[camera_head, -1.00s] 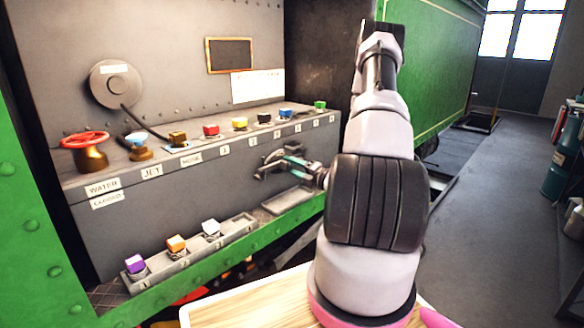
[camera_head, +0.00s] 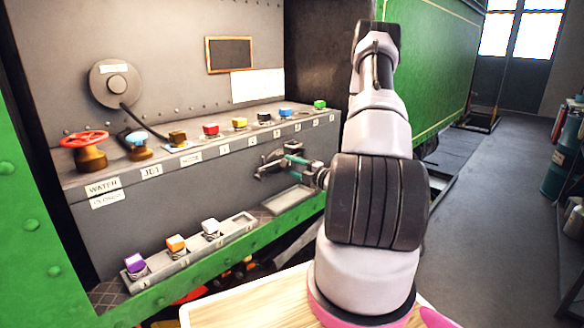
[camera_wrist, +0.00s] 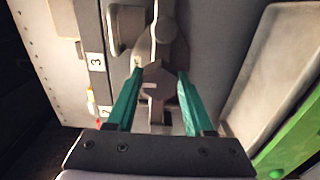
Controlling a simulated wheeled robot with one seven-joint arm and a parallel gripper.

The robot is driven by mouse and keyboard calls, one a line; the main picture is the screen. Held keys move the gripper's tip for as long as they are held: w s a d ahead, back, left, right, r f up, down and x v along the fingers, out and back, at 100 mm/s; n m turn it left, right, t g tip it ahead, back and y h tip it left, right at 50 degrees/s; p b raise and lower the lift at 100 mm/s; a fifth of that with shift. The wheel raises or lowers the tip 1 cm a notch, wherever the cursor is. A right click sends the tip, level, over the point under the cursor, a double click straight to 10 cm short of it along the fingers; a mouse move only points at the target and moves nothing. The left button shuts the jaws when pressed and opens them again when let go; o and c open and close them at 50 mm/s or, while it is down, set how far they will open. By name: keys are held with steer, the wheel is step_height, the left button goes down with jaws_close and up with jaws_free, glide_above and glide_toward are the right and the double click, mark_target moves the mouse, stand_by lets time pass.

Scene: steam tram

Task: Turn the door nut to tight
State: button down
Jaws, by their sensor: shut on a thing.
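The door nut (camera_wrist: 157,88) is a grey metal piece with a hexagonal outline and a pale mark, seen in the middle of the wrist view. My gripper (camera_wrist: 160,75) has its two teal fingers on either side of it and is shut on it. In the head view my gripper (camera_head: 290,160) is at the front face of the grey bench, at a dark metal fitting (camera_head: 268,165). The nut itself is too small there to make out apart from the fitting and fingers.
A row of coloured knobs, among them a red one (camera_head: 211,130), lines the bench top, with a red valve wheel (camera_head: 85,138) at left. A lower rack (camera_head: 190,255) holds three coloured blocks. An empty grey tray (camera_head: 287,200) sits below my gripper.

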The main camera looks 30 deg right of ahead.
steer(key=shift+c, duration=1.4)
jaws_free()
steer(key=v, duration=1.1)
